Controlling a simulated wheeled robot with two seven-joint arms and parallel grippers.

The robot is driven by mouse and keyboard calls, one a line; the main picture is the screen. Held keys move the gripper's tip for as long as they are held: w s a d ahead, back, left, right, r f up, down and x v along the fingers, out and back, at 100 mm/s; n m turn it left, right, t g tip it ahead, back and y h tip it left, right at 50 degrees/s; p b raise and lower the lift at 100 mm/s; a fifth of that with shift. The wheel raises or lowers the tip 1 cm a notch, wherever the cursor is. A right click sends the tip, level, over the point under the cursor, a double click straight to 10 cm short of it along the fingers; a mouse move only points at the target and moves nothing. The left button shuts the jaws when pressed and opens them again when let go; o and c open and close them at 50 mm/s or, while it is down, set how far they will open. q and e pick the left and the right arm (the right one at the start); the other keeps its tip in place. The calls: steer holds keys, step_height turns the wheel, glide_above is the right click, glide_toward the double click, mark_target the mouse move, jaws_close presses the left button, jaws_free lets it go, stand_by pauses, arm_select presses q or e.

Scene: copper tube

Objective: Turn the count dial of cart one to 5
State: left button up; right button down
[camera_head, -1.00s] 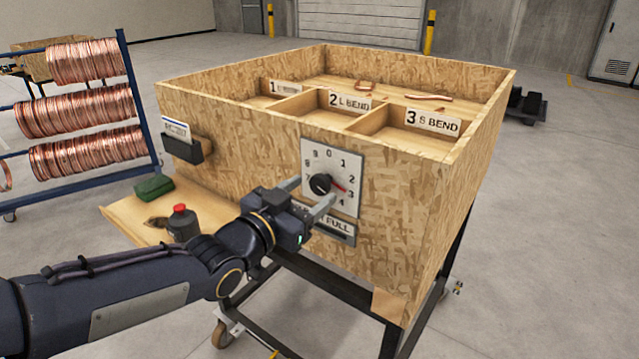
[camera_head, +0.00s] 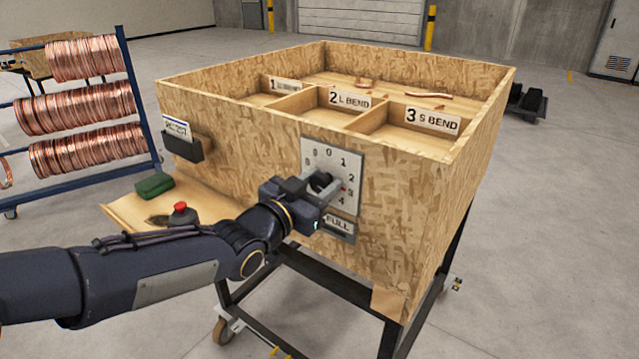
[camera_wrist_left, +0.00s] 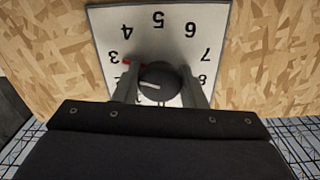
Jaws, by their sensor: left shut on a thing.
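The count dial is a white plate (camera_head: 347,160) with black digits in a ring, fixed to the front wall of the wooden cart box (camera_head: 250,143). Its round black knob (camera_wrist_left: 158,80) has a white line, and a red mark shows beside the 3. My left gripper (camera_head: 322,183) is shut on the knob, one finger on each side. In the left wrist view the fingers (camera_wrist_left: 160,88) flank the knob, and the plate appears upside down with 3 to 8 readable. The gripper hides part of the dial in the head view. My right gripper is not in view.
A FULL label (camera_head: 339,223) sits just below the dial. A card holder (camera_head: 184,147) is on the wall to the left. A shelf below holds a green block (camera_head: 154,185) and a red-topped dark bottle (camera_head: 181,213). A copper coil rack (camera_head: 139,90) stands at left.

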arm_select(q)
steer(key=shift+f+m+b, duration=0.15)
steer(key=shift+m+b, duration=0.25)
steer(key=shift+b, duration=0.45)
steer(key=m+b, duration=0.7)
steer(key=b, duration=0.1)
steer(key=shift+f+m+b, duration=0.1)
steer(key=shift+m+b, duration=0.2)
steer(key=m+b, duration=0.1)
steer(key=m, duration=0.1)
steer(key=shift+m, duration=0.3)
steer(key=shift+r+m+b, duration=0.2)
steer(key=shift+m+b, duration=0.6)
steer(key=shift+m, duration=0.7)
steer(key=o, duration=1)
